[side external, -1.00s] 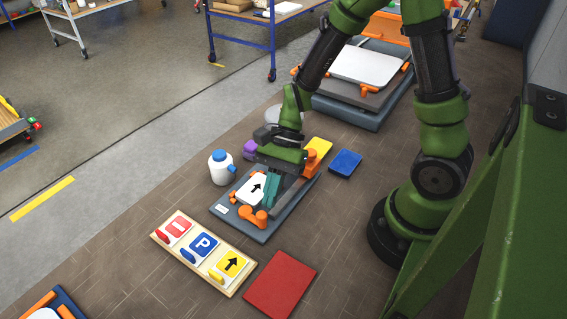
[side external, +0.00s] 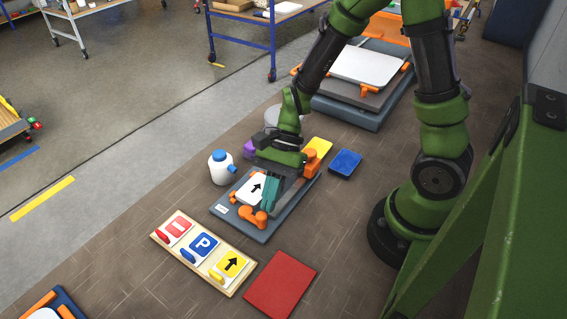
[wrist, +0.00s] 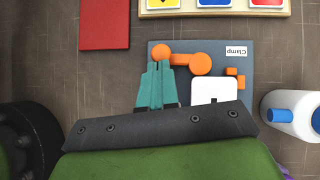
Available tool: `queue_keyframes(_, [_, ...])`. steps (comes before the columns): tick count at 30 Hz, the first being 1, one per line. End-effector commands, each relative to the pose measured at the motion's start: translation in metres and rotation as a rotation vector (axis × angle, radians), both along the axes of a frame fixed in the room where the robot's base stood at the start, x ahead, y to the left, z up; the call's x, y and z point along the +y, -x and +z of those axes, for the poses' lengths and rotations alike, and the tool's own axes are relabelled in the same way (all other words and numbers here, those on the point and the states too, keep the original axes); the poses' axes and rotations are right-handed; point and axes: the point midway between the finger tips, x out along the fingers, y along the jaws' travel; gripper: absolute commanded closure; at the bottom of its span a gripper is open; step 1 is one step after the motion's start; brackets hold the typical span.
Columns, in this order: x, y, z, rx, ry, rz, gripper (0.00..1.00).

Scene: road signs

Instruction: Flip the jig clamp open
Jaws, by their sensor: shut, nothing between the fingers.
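The jig (side external: 258,234) is a grey-blue base plate on the floor, with a white sign blank (side external: 250,188) bearing a black arrow. The orange clamp (side external: 252,217) lies near its front end, with a round knob, a bar and a larger round pivot; it also shows in the wrist view (wrist: 200,64). A "Clamp" label (wrist: 236,50) is on the plate. My gripper (side external: 267,205) has teal fingers pressed together and empty, pointing down beside the clamp. In the wrist view the fingertips (wrist: 158,66) are right by the knob and bar; I cannot tell whether they touch.
A white bottle with a blue cap (side external: 220,168) stands left of the jig. A wooden tray (side external: 236,288) of signs and a red panel (side external: 281,284) lie in front. Yellow (side external: 320,147) and blue (side external: 345,163) blocks lie behind.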

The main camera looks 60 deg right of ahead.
Motion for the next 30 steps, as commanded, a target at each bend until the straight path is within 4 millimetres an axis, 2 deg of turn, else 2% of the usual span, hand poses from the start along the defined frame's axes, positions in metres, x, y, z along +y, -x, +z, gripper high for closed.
queue_keyframes(14, [0.011, 0.007, 0.000, 0.002, 0.000, 0.003, 1.00])
queue_keyframes(30, [0.040, 0.011, 0.000, 0.001, 0.000, 0.002, 1.00])
